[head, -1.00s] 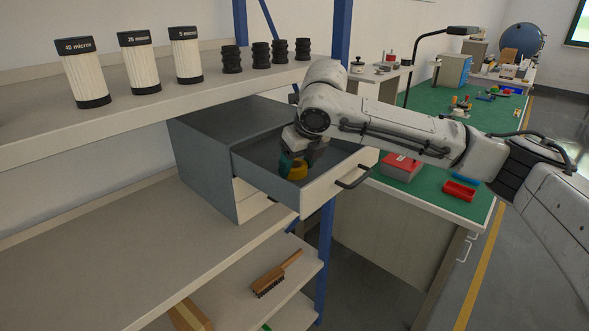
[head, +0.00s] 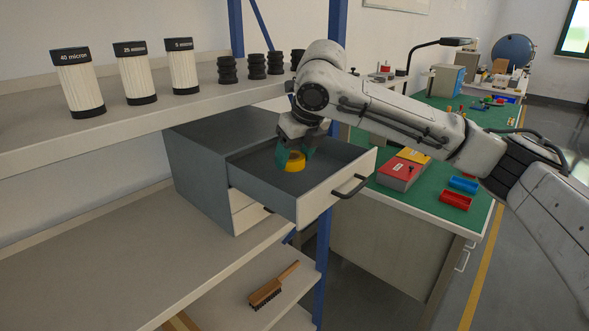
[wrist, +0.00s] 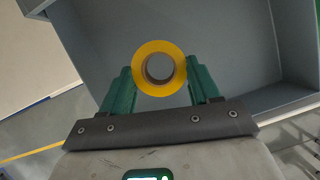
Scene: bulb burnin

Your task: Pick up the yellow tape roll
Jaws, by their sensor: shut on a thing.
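The yellow tape roll (head: 295,162) is between the green fingers of my gripper (head: 294,158), over the open drawer (head: 262,180). In the wrist view the roll (wrist: 141,83) is a yellow ring with a grey-brown core, and the two green fingers of my gripper (wrist: 160,84) press on its left and right sides. The roll appears raised above the drawer floor (wrist: 200,35). How high it hangs is hard to judge.
The drawer's front panel with a dark handle (head: 350,187) stands out from the grey cabinet (head: 200,165). A shelf above holds white filters (head: 133,74) and black ribbed parts (head: 257,67). A blue post (head: 325,215) stands close by. A brush (head: 273,287) lies below.

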